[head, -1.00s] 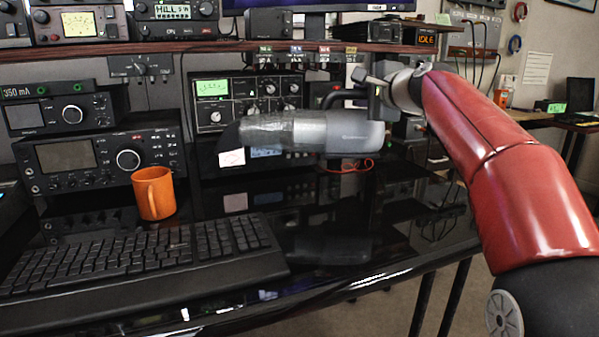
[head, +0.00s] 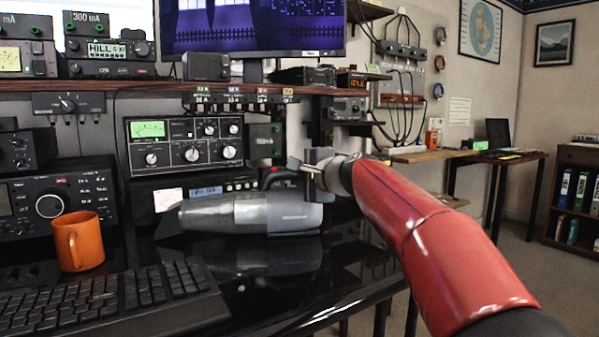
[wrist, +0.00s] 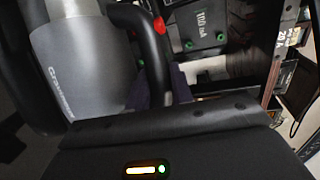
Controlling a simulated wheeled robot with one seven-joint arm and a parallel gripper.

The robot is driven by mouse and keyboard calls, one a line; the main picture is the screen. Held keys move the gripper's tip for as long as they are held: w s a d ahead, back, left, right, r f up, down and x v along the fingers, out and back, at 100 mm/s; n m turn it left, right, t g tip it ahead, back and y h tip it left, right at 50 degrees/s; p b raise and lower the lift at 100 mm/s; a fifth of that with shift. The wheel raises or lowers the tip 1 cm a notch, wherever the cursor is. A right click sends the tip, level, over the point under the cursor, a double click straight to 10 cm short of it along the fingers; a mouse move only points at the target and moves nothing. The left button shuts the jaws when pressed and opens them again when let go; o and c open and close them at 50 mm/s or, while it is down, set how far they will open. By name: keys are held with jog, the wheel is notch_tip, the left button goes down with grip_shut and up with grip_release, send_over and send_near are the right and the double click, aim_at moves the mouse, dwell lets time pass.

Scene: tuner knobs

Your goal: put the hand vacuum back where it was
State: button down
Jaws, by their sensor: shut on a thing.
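The hand vacuum (head: 255,212), grey with a clear barrel and dark nozzle, lies level over the glossy black desk (head: 290,300), nozzle to the left. Its reflection is close beneath it; I cannot tell whether it touches the desk. My gripper (head: 308,172) is shut on the vacuum at its handle end, on the right. In the wrist view the vacuum's grey body (wrist: 78,62) fills the upper left, with the black handle loop and a red button beside it. The fingertips' contact is hidden there.
An orange mug (head: 78,242) and a black keyboard (head: 110,303) stand left of the vacuum. Radio units with knobs, including a meter panel (head: 185,143), stand close behind it under a shelf (head: 150,86). The desk in front of the vacuum is clear.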

jog(key=shift+r, duration=0.2)
jog(key=c, duration=1.7)
grip_release()
jog(key=shift+f, duration=0.3)
jog(key=o, duration=0.5)
jog(key=shift+c, duration=0.2)
jog(key=b+v, duration=0.1)
jog(key=v, duration=1.1)
jog(key=shift+r+b, duration=0.2)
jog(key=shift+b, duration=0.1)
jog(key=shift+s, duration=0.1)
